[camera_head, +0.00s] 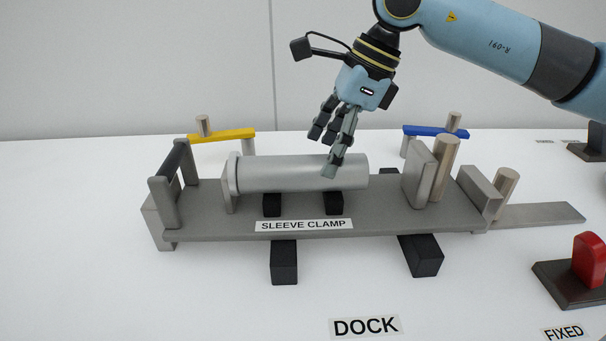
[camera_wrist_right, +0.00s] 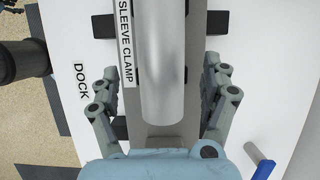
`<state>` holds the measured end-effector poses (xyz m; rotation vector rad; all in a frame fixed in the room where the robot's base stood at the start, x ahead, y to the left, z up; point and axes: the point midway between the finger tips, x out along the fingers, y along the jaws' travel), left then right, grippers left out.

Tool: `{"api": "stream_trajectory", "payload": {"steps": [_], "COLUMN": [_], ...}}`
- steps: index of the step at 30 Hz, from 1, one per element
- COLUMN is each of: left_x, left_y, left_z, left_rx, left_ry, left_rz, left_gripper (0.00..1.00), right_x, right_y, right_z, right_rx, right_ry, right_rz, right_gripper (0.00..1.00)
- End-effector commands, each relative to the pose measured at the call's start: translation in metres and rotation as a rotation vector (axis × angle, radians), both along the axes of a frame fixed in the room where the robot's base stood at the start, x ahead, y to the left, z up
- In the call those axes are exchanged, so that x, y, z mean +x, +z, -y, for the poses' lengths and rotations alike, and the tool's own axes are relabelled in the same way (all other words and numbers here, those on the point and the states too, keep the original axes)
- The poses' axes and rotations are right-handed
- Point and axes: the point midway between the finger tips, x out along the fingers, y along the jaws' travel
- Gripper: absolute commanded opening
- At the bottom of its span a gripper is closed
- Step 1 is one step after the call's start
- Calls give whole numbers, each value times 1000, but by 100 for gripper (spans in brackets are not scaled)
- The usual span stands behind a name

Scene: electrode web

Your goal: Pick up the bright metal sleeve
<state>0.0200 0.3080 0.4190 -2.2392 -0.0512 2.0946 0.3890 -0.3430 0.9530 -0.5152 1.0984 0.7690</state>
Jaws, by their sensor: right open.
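The bright metal sleeve (camera_head: 290,174) is a smooth silver cylinder lying on its side in the grey sleeve clamp (camera_head: 215,222). Its left end sits against an upright plate, and black blocks show beneath it. My right gripper (camera_head: 326,152) comes down from above near the sleeve's right end. Its fingers are open, and one fingertip shows in front of the sleeve. In the right wrist view the sleeve (camera_wrist_right: 163,60) runs between the two spread fingers, with a gap on each side. I see no contact. My left gripper is not in view.
A yellow lever (camera_head: 222,135) and a blue lever (camera_head: 435,131) stand behind the clamp. Upright plates and metal posts (camera_head: 445,165) stand right of the sleeve. A red block (camera_head: 588,258) on a dark base is at far right. The table's left front is clear.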

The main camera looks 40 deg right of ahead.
Motion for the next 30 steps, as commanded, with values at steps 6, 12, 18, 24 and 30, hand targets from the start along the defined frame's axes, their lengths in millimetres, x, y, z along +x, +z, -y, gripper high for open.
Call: {"api": "stream_trajectory", "payload": {"steps": [6, 12, 18, 24, 30], "left_x": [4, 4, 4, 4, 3], "left_y": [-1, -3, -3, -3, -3], "left_z": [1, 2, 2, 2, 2], "left_rx": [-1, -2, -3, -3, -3], "left_ry": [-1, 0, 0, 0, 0], "left_rz": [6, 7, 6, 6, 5], "left_gripper": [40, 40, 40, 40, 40], "right_x": [9, 13, 14, 14, 14], "right_y": [-25, -42, -42, -42, -42], "right_z": [-11, -15, -14, -14, -14], "right_rx": [8, 2, 0, 0, 0], "right_ry": [-2, -1, -1, -1, -1], "right_rz": [-2, -1, 0, 0, 0], "right_gripper": [80, 80, 80, 58, 32]}}
